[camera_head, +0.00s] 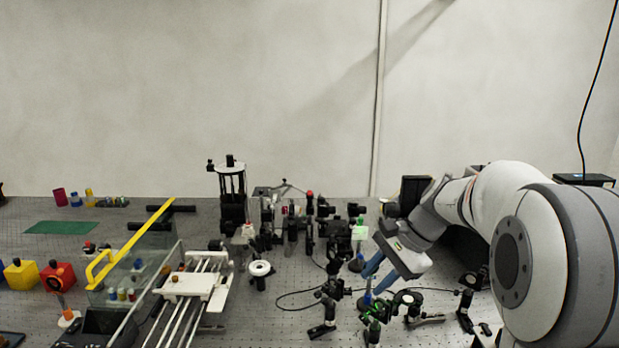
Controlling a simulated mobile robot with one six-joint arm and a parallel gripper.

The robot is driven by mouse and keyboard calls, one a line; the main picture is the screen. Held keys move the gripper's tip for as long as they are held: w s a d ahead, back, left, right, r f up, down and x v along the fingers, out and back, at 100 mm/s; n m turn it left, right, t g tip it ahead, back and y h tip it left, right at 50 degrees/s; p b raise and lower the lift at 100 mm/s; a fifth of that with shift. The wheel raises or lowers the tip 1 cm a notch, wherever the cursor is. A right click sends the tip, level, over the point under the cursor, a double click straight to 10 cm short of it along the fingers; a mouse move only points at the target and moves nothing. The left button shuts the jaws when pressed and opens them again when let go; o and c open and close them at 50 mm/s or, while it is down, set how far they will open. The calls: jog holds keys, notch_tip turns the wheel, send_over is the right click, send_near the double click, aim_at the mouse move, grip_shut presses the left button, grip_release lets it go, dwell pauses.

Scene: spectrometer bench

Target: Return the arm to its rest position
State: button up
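My arm reaches in from the right side of the head view, its grey and white links bent down toward the bench. My gripper (371,281) hangs over the right middle of the optical bench (290,328). Its two blue fingers point down and left with a gap between them, and I see nothing held there. Small optical mounts stand close around and behind the fingertips, and I cannot tell whether any touches them.
Posts and mounts crowd the bench centre, with a black tower (232,190) behind. A white-topped rail stage (192,284), a yellow bar (135,240), a yellow cube (20,274) and a red cube (58,277) stand left. A green mat (61,228) lies far left.

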jog(key=s+f+n+t+h, duration=0.1)
jog(key=s+n, duration=0.4)
jog(key=s, duration=0.5)
jog(key=s+f+n+t+h, duration=0.1)
jog(key=s+f+n+h, duration=0.2)
jog(key=s, duration=0.8)
jog(key=d+n+h, duration=0.1)
jog(key=n+h, duration=0.1)
jog(key=n, duration=0.1)
jog(key=shift+s+n, duration=0.25)
jog(key=shift+n, duration=0.05)
